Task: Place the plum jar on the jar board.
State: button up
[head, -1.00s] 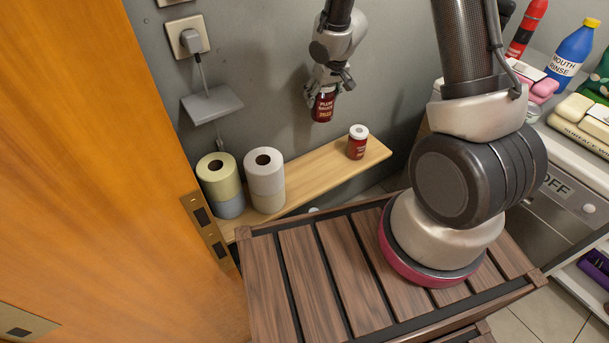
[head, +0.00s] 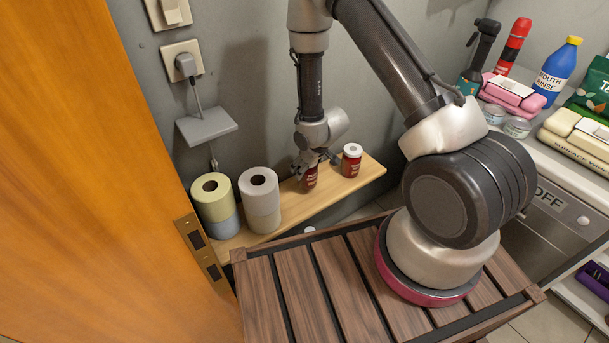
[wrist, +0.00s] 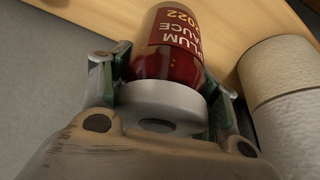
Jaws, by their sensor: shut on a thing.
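The plum jar (head: 309,181) is dark red, and in the wrist view its label (wrist: 176,38) reads "PLUM SAUCE 2022". My gripper (head: 315,164) is shut on it from above, with a finger on each side of the grey lid (wrist: 160,103). The jar looks upright, at or just above the pale wooden board (head: 335,186) along the wall. I cannot tell whether its base touches the wood. A second red jar (head: 350,163) with a white lid stands on the board just to the right of the held jar.
Two stacks of rolls, one yellow over blue (head: 214,200) and one white (head: 260,203), stand on the board left of the held jar. A small grey wall shelf (head: 207,126) hangs above them. A slatted wooden top (head: 300,285) lies in front. An orange door (head: 90,170) is at left.

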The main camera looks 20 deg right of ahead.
jog(key=shift+f, duration=1.75)
jog(key=o, duration=1.8)
jog(key=shift+f, duration=0.15)
jog(key=shift+o, duration=0.2)
